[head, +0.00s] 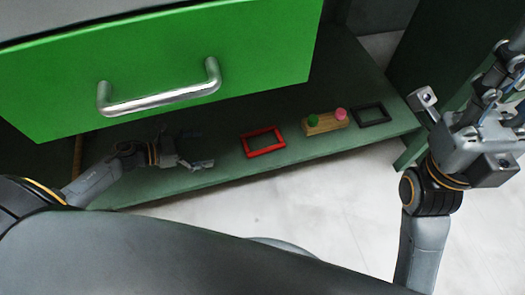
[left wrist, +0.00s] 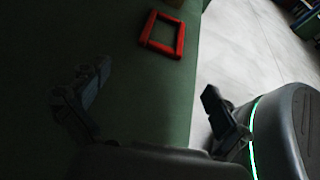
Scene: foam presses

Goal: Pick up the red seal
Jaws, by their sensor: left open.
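The red seal (head: 267,151) is a flat, open rectangular frame lying on the dark green shelf (head: 225,178), near its front edge. It also shows at the top of the left wrist view (left wrist: 160,47), uncovered. My left gripper (head: 199,150) is low over the shelf, to the left of the seal and apart from it. In the left wrist view its two fingers (left wrist: 155,93) are spread wide with nothing between them, and the seal lies beyond them. My right gripper (head: 503,90) is raised at the right, partly cut off by the picture edge; its jaw opening is unclear.
A wooden block (head: 324,124) with a green and a pink knob stands right of the seal. A black frame (head: 374,122) lies farther right. A green drawer front (head: 200,55) with a metal handle (head: 160,100) overhangs the shelf. Pale floor (head: 330,200) lies in front.

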